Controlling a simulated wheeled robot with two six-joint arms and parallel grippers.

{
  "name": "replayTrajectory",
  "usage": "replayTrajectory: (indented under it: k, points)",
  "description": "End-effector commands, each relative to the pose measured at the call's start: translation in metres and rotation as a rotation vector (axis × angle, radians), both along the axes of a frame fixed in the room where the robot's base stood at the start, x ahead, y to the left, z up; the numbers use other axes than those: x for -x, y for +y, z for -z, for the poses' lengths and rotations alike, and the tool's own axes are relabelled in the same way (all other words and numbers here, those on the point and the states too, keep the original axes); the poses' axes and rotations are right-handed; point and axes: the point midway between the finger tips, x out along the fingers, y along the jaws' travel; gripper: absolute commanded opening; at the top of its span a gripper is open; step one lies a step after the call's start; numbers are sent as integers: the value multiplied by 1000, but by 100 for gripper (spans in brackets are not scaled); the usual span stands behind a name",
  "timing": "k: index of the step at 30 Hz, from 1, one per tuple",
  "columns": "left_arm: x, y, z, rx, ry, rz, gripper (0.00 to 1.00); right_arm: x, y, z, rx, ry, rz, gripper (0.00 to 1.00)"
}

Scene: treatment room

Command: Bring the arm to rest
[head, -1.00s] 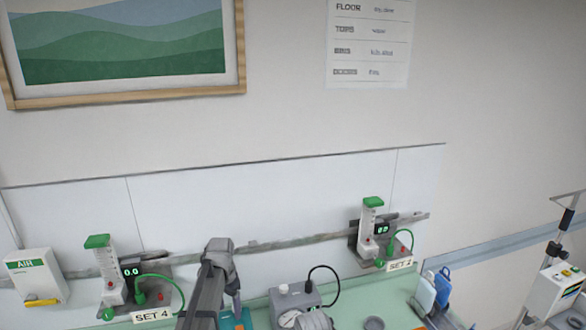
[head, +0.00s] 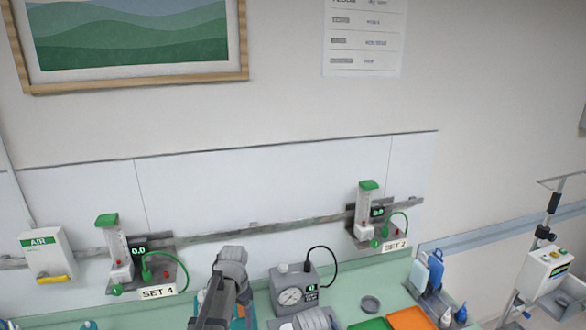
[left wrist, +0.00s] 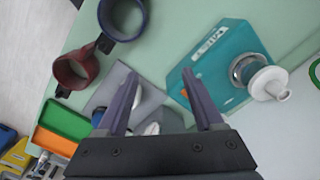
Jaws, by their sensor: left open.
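My left arm rises from the bottom of the head view, with its grey wrist part (head: 230,262) in front of the green counter (head: 345,295). Its fingertips are hard to make out there. In the left wrist view my left gripper (left wrist: 158,88) is open, its two fingers apart with nothing held between them. Beyond the fingers lie a grey surface and some pale round parts on the counter, partly hidden. My right gripper is not in view.
A grey gauge box (head: 292,291) with a black cable stands right of my arm. Flowmeters marked SET 4 (head: 118,250) and SET 2 (head: 366,210) hang on the wall rail. A teal box (left wrist: 215,70), a dark red ring (left wrist: 77,70) and a navy ring (left wrist: 122,18) lie near the gripper.

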Motion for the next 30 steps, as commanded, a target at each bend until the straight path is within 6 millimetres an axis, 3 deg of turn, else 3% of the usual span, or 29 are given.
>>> replayTrajectory:
  k: [8,12,15,18,22,30]
  points:
    - [78,-48,41,-30,10,-45,69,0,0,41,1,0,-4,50]
    - [131,-72,66,-55,11,-82,69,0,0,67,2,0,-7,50]
    - [169,-86,82,-72,9,-111,69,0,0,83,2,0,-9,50]
    - [192,-92,91,-85,7,-134,69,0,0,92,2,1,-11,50]
    - [204,-96,93,-94,4,-149,69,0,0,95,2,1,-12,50]
    - [204,-97,92,-94,4,-153,69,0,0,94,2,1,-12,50]
